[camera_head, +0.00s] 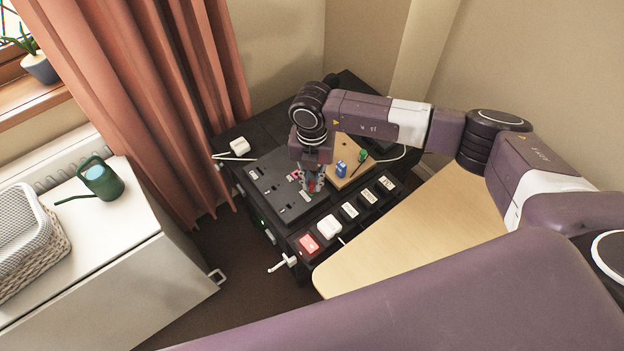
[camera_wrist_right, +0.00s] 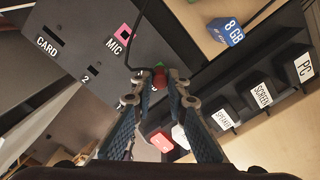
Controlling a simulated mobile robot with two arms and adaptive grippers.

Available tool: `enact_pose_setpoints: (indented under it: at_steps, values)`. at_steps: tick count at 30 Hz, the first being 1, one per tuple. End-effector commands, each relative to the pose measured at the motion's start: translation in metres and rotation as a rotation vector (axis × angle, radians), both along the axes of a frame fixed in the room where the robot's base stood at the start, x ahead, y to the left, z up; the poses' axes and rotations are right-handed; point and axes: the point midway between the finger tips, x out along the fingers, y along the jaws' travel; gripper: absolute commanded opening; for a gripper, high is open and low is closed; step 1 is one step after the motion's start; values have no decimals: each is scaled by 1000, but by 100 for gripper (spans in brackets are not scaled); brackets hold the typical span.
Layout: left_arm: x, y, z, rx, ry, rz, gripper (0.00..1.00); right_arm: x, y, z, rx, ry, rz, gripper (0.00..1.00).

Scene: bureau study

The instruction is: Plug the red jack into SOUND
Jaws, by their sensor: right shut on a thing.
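My right gripper (camera_head: 313,187) is over the near right part of a dark panel (camera_head: 268,187). It is shut on the red jack (camera_wrist_right: 160,78), which shows between its fingertips (camera_wrist_right: 158,88) in the right wrist view. A dark cable curves up from beside the jack. A small green patch (camera_wrist_right: 158,66) shows right behind the jack; I cannot tell whether the jack touches it or is in a socket. The pink MIC socket (camera_wrist_right: 124,33) is beyond it, to the left. I cannot read a SOUND label. My left gripper is out of view.
A wooden board with a blue 8 GB block (camera_wrist_right: 226,31) and a green piece (camera_head: 362,155) lies right of the panel. A row with a red switch (camera_head: 308,243), a white one (camera_head: 329,227) and labelled switches runs in front. A wooden desktop (camera_head: 420,235) is at right.

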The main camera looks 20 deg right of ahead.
Motion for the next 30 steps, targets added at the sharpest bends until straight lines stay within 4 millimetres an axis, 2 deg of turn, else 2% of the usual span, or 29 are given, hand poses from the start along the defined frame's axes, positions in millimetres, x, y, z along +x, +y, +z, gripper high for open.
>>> enact_pose_setpoints:
  at_steps: [6,7,12,23,26,30]
  values:
    - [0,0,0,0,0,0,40,0,0,0,0,0,0,3]
    - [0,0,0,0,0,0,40,0,0,0,0,0,0,15]
    - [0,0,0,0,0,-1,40,0,0,0,0,0,0,34]
    - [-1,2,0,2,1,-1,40,1,0,4,0,-1,0,34]
    - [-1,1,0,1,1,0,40,2,0,17,1,-4,-1,34]
    - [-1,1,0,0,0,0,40,2,0,45,2,-5,1,34]
